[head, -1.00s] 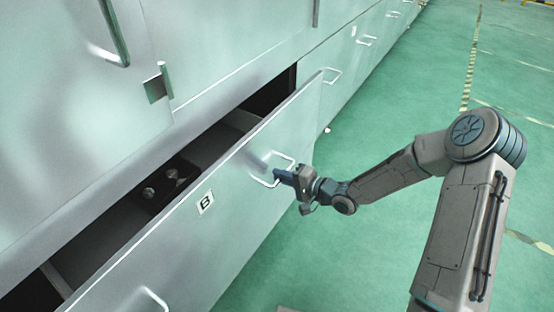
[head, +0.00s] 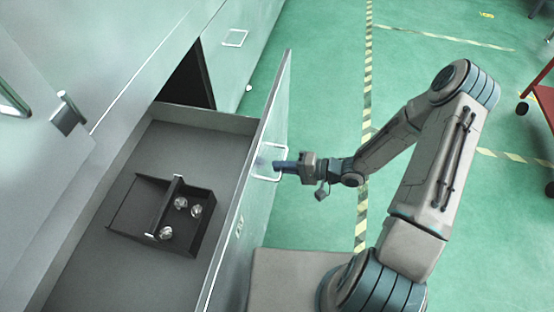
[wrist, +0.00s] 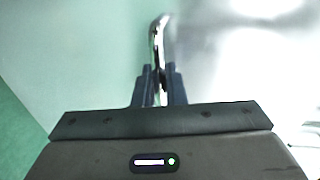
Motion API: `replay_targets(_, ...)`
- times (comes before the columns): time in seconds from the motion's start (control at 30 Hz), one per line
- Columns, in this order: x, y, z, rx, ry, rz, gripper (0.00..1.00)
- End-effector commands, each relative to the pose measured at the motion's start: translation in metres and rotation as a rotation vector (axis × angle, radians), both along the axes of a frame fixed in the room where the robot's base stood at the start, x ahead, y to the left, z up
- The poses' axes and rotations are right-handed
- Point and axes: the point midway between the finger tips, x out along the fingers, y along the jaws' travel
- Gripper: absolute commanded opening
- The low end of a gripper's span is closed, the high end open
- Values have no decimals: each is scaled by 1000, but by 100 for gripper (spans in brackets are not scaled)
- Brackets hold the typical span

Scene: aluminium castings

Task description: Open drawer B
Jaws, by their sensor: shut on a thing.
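Drawer B (head: 228,125) stands pulled well out from the cabinet, its inside showing in the head view. Its front panel (head: 277,105) is seen nearly edge-on, with the label (head: 239,227) low on it. My gripper (head: 277,166) is shut on the drawer's handle (head: 266,177), a pale bar loop on the front panel. In the wrist view the fingers (wrist: 159,88) close around the shiny handle bar (wrist: 158,40). A dark open tray (head: 143,228) with metal castings (head: 196,211) lies in the drawer.
The cabinet row (head: 150,50) runs along the left, with another drawer handle (head: 235,38) beyond. A red cart (head: 545,100) stands at the far right.

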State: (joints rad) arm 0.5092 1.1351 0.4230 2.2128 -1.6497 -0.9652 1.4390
Motion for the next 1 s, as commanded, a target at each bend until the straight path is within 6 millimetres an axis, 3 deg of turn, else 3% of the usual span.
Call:
replay_targets(0.47,-1,-2,-1,-2,0,6,0)
replay_targets(0.5,-1,-2,-1,-2,-1,5,22)
replay_targets(0.53,-1,-2,-1,-2,-1,5,25)
replay_targets(0.83,-1,-4,0,-1,-1,4,25)
replay_targets(1.0,-3,-21,5,-2,-2,3,25)
